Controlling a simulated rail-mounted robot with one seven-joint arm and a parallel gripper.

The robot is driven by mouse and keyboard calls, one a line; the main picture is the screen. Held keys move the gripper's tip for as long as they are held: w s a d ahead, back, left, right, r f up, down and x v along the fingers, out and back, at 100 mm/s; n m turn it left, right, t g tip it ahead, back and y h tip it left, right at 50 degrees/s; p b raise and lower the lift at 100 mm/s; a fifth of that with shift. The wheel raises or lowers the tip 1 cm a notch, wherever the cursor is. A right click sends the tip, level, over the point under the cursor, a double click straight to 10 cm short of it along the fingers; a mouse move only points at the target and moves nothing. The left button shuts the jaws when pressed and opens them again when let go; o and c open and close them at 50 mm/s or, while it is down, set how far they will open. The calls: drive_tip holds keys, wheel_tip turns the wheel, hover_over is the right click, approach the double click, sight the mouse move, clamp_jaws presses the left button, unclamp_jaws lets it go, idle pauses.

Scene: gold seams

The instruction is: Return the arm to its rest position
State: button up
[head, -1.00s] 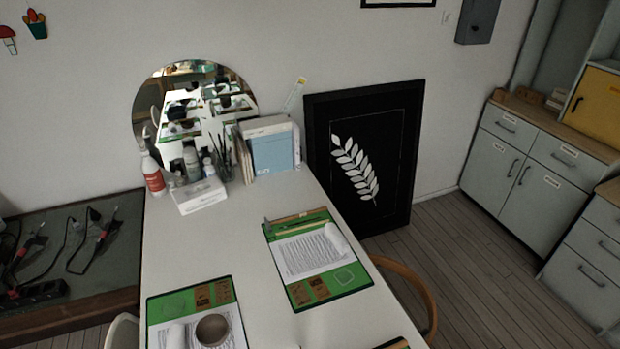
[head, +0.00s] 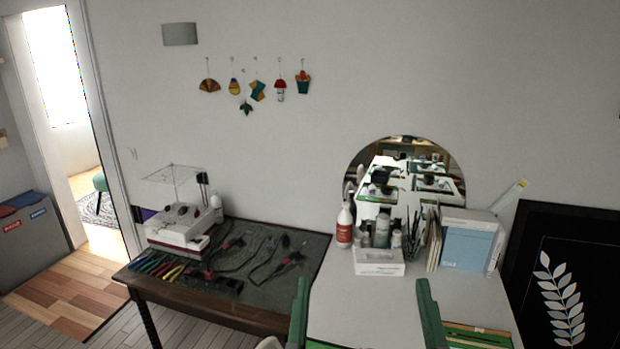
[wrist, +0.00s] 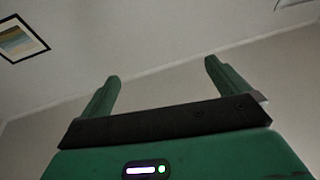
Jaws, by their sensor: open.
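My gripper (head: 363,283) shows at the bottom of the head view as two green fingers standing upright and wide apart, in front of the white table (head: 365,305). In the wrist view my gripper (wrist: 162,70) is open, with nothing between its fingers. The rest of my arm is out of the head view.
A white box (head: 379,262), bottles and a round mirror (head: 404,152) stand behind the fingers. A dark workbench (head: 262,305) with cables and pliers is at the left. A black leaf panel (head: 522,262) leans at the right.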

drive_tip(key=s+a+r+n+t+y, duration=0.1)
drive_tip(key=s+a+r+t+y, duration=0.1)
drive_tip(key=s+a+r, duration=0.3)
drive_tip(key=s+a+r+t+y, duration=0.1)
drive_tip(key=s+a+r+t, duration=0.2)
drive_tip(key=r, duration=0.4)
wheel_tip(320, 180, up, 16)
drive_tip(key=w+p, duration=0.1)
drive_tip(key=p, duration=1.6)
drive_tip(key=shift+d+g+p, duration=0.25)
drive_tip(key=shift+g+p, duration=0.1)
drive_tip(key=shift+g, duration=0.05)
drive_tip(key=shift+w+r, duration=0.1)
